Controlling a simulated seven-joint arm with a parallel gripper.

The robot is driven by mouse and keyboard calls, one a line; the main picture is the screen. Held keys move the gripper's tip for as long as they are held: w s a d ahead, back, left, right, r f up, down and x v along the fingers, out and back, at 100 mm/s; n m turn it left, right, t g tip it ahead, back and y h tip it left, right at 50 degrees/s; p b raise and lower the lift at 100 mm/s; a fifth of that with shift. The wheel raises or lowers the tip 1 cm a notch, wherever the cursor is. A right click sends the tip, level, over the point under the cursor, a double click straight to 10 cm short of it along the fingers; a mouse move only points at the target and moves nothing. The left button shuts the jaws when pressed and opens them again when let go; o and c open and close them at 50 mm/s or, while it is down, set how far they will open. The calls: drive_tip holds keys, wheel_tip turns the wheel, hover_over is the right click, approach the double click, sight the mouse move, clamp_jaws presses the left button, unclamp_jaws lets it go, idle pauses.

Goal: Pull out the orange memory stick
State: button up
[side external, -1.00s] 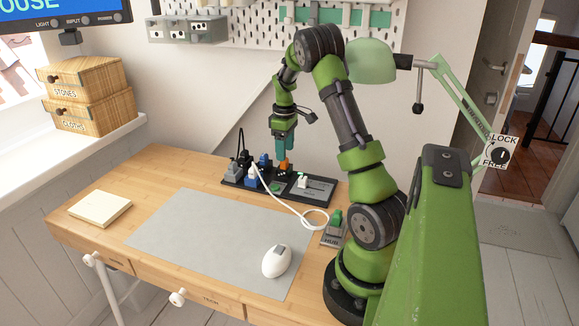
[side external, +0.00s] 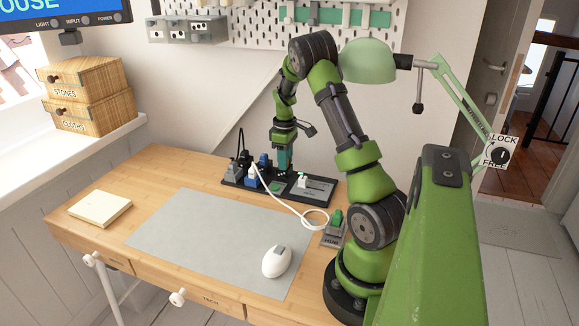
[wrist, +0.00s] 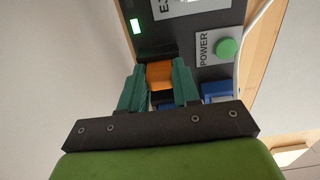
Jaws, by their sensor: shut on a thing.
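The orange memory stick (wrist: 160,74) shows in the wrist view between the two teal fingers of my gripper (wrist: 160,88). The fingers are shut on its sides. The stick is up against the dark hub panel (wrist: 170,38); I cannot tell how deep it sits. In the side view my gripper (side external: 284,168) points down at the back of the black hub (side external: 318,197), and its fingers hide the stick there.
Blue plugs (side external: 252,175) and a grey plug (side external: 232,171) stand close to the left of my gripper. A white cable (side external: 285,208) curves across the desk. A green POWER button (wrist: 227,47) is near the fingers. A white mouse (side external: 276,261) lies on the grey mat (side external: 195,240).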

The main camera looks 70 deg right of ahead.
drive_tip(key=o, duration=0.3)
drive_tip(key=c, duration=0.4)
drive_tip(key=shift+c, duration=0.3)
drive_tip(key=shift+r, duration=0.75)
drive_tip(key=shift+r, duration=2.35)
